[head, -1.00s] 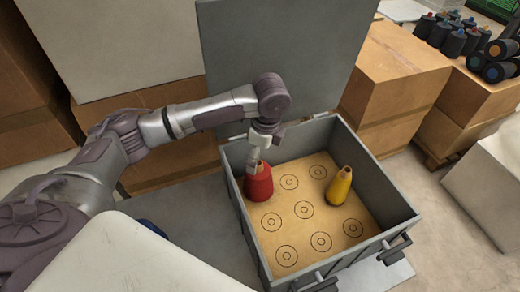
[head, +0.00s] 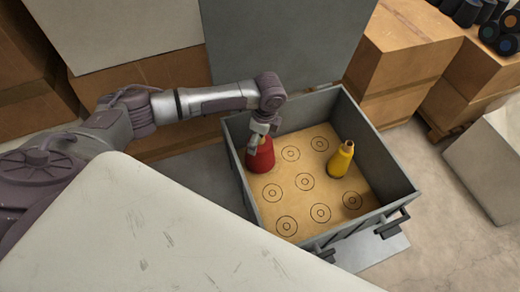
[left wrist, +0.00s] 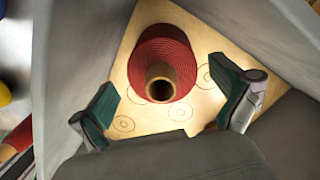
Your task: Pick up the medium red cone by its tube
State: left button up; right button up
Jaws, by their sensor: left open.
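A red cone (head: 261,157) of yarn stands upright in the back left corner of the open grey crate (head: 397,170). In the left wrist view the red cone (left wrist: 163,50) shows its brown tube (left wrist: 160,83) with the hollow end facing the camera. My left gripper (head: 262,136) is above the cone in the head view. In the left wrist view its two fingers (left wrist: 167,108) are wide apart with the tube between and beyond them, not touching it. My right gripper is not in view.
A yellow cone (head: 341,159) stands on the crate's wooden floor, marked with several printed circles. The crate walls rise close beside the red cone, and the raised lid (head: 290,45) is behind. A white surface (head: 150,230) fills the lower left.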

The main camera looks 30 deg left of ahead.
aim_at(264, 161)
pick_arm(q)
notch_tip(264, 161, down, 3)
jog(key=shift+f, duration=0.1)
jog(key=shift+a+f, duration=0.1)
jog(key=shift+f, duration=0.05)
jog(key=shift+c, duration=1.2)
jog(key=c, duration=1.2)
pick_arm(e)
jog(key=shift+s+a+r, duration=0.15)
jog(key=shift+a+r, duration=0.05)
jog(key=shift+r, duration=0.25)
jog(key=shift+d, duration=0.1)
